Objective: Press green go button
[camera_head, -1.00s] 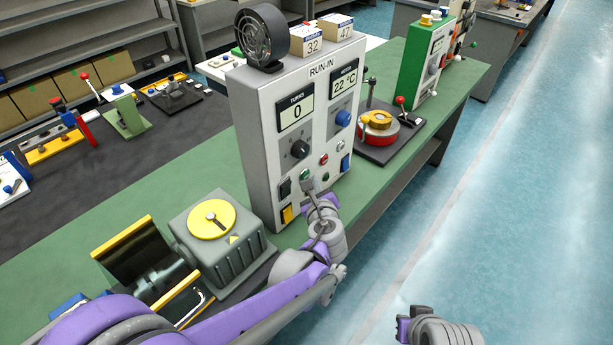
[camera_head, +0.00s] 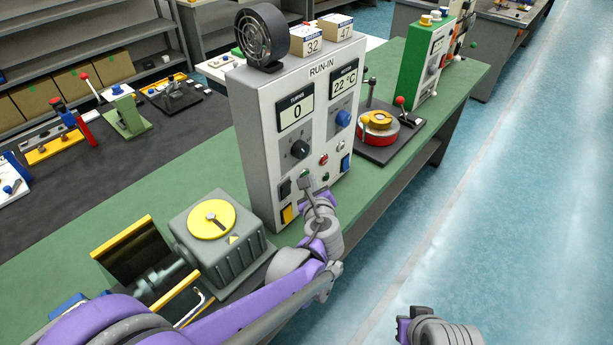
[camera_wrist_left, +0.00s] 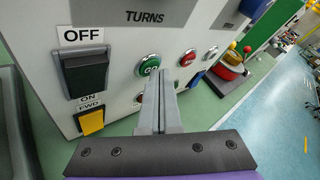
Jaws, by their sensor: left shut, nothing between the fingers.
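The green GO button (camera_wrist_left: 148,65) sits in a silver ring on the front of the grey RUN-IN cabinet (camera_head: 245,130). It shows clearly in the left wrist view; in the head view only a bit shows by my fingertips. My left gripper (camera_wrist_left: 160,76) is shut and empty, its fingers pointing at the panel. Its tips are just below and right of the green button's centre, overlapping its lower edge in the wrist view. I cannot tell whether they touch it. In the head view the left gripper (camera_head: 305,183) is at the cabinet's lower front.
A red button (camera_wrist_left: 187,57) and a white button (camera_wrist_left: 211,52) are right of the green one. A black OFF/ON switch (camera_wrist_left: 85,73) and a yellow FWD switch (camera_wrist_left: 91,121) are left. A gearbox (camera_head: 215,240) stands beside the cabinet. The turns display (camera_head: 296,112) reads 0.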

